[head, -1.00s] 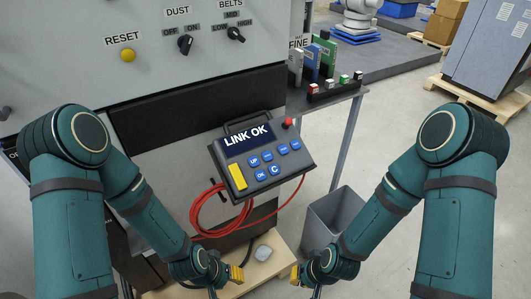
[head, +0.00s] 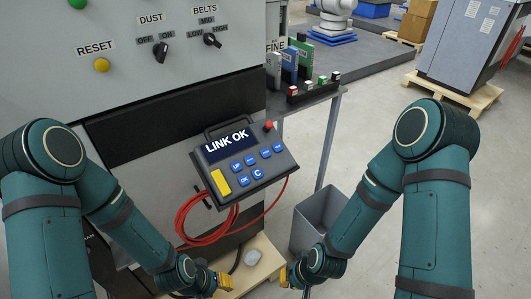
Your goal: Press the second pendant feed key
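The pendant (head: 207,173) is a dark box hanging tilted on the machine front, with a lit screen (head: 227,144) reading LINK OK. Below the screen sit several blue keys, including UP (head: 237,166), OK (head: 244,181) and C (head: 258,173). The small labels on the other upper-row keys, such as this one (head: 250,160), are too small to read. My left gripper (head: 225,281) is below the pendant, apart from it. My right gripper (head: 286,276) is below and to its right, also apart. Only yellow tips show clearly; finger openings cannot be judged.
The pendant has a yellow bar (head: 220,182) and a red knob (head: 268,126). A red cable (head: 192,222) loops beneath it. A grey bin (head: 312,222) stands right of it. A side table with a rack (head: 312,92) is behind. The machine panel (head: 60,70) fills the upper left.

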